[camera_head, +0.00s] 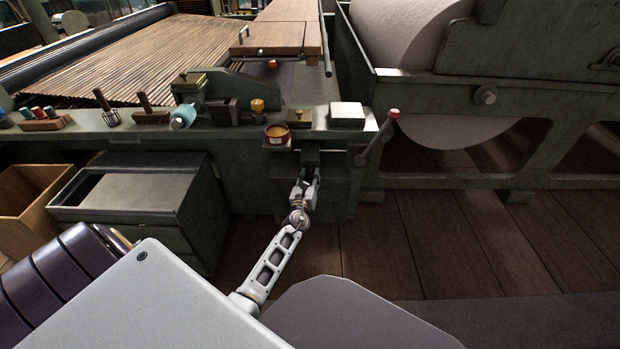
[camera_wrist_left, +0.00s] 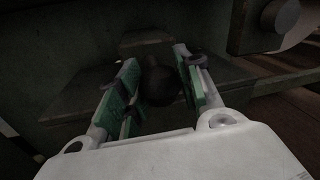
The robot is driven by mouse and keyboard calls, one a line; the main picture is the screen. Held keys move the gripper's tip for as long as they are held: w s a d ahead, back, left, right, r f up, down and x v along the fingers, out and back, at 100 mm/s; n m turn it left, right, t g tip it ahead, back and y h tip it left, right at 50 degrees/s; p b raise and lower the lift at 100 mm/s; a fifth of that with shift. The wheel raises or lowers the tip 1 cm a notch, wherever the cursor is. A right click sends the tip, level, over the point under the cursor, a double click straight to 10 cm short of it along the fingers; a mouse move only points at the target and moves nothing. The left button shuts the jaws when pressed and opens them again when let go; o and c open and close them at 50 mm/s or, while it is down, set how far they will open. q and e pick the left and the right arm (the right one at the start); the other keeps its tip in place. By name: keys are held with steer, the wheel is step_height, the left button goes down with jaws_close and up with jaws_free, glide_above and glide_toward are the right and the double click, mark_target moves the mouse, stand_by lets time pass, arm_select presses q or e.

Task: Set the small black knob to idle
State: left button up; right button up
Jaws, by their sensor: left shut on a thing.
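The small black knob (camera_wrist_left: 160,84) shows in the left wrist view as a dark round shape between the two fingers, against the dark green machine front. My left gripper (camera_wrist_left: 158,92) is shut on it, with green pads on either side. I cannot read any marks or the knob's setting. My right gripper is in neither view.
A red-handled lever (camera_head: 393,115) rises just right of the gripper. A cabinet (camera_head: 140,192) stands to the left. Plank floor (camera_head: 430,235) is clear at right.

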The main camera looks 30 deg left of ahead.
arm_select(q)
jaws_close()
steer(key=shift+s, duration=0.1)
steer(key=shift+s+d, duration=0.25)
steer(key=shift+s, duration=0.1)
steer(key=p+v, duration=0.1)
steer(key=v, duration=0.2)
steer(key=d+v, duration=0.1)
steer(key=v, duration=0.1)
steer(key=shift+s+d+f+p, duration=0.15)
steer(key=shift+d+f+p, duration=0.05)
steer(key=shift+p, duration=0.15)
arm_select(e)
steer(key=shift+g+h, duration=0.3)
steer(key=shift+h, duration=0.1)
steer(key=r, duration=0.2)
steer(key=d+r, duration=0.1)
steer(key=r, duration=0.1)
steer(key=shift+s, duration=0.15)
